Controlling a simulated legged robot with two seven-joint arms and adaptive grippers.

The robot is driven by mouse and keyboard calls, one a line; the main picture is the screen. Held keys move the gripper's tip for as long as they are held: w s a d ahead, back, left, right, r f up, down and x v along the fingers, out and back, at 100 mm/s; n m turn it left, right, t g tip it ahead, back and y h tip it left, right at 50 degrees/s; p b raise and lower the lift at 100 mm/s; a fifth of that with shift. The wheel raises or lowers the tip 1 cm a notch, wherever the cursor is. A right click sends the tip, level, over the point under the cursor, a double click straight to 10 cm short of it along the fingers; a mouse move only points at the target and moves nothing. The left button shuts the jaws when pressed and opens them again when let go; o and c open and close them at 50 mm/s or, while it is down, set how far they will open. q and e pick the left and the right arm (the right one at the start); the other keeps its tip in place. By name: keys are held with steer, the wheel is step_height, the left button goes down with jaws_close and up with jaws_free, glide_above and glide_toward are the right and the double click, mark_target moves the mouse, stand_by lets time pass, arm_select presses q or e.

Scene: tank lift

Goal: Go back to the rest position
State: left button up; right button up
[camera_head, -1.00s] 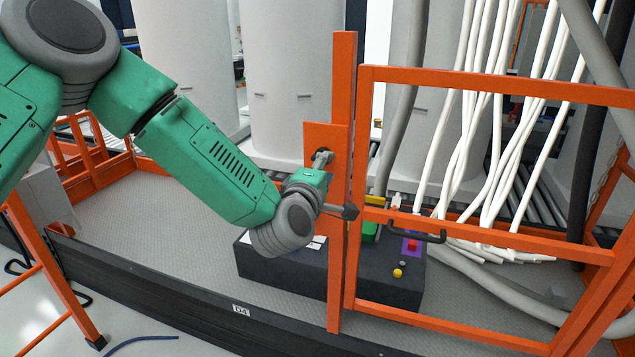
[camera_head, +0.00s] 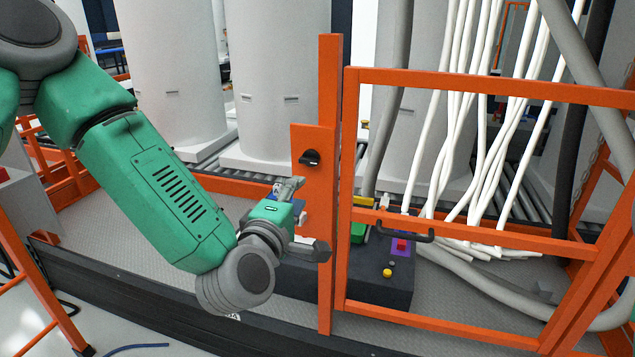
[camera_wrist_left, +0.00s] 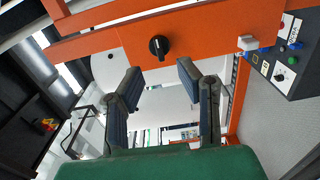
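My left gripper (camera_head: 306,216) is in front of the orange gate post, below and a little left of the black knob (camera_head: 310,158) on the orange plate (camera_head: 305,140). In the left wrist view my left gripper (camera_wrist_left: 160,78) has its two fingers spread, with nothing between them. The same knob (camera_wrist_left: 159,46) is beyond the fingertips, with a visible gap. My left arm is bent and comes in from the left. My right gripper is not in view.
An orange gate (camera_head: 480,90) with a dark handle (camera_head: 405,232) stands at the right. Behind it is a dark control box (camera_head: 375,290) with coloured buttons. White hoses (camera_head: 470,130) hang behind the gate. Large pale tanks (camera_head: 275,80) stand at the back. An orange rail (camera_head: 40,280) is at lower left.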

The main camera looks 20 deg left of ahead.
arm_select(q)
steer(key=s+f+m+g+h+b, duration=0.1)
steer(key=s+f+m+g, duration=0.5)
steer(key=f, duration=0.8)
steer(key=s+f+m+g+h+b, duration=0.1)
steer(key=s+f+m+g, duration=0.35)
steer(key=s+f, duration=0.65)
steer(key=s+a+f+m+g+y, duration=0.1)
steer(key=s+a+f+m+g, duration=0.2)
steer(key=s+a+f, duration=0.2)
steer(key=s+a+f+m+g+y+b, duration=0.1)
steer(key=s+a+f+m+g, duration=0.3)
steer(key=s+f, duration=0.4)
steer(key=s+a, duration=0.1)
steer(key=s, duration=0.3)
steer(key=shift+s+y, duration=0.2)
steer(key=shift+y, duration=0.1)
steer(key=shift+o, duration=0.2)
steer(key=shift+w+m, duration=0.15)
steer(key=shift+m, duration=0.1)
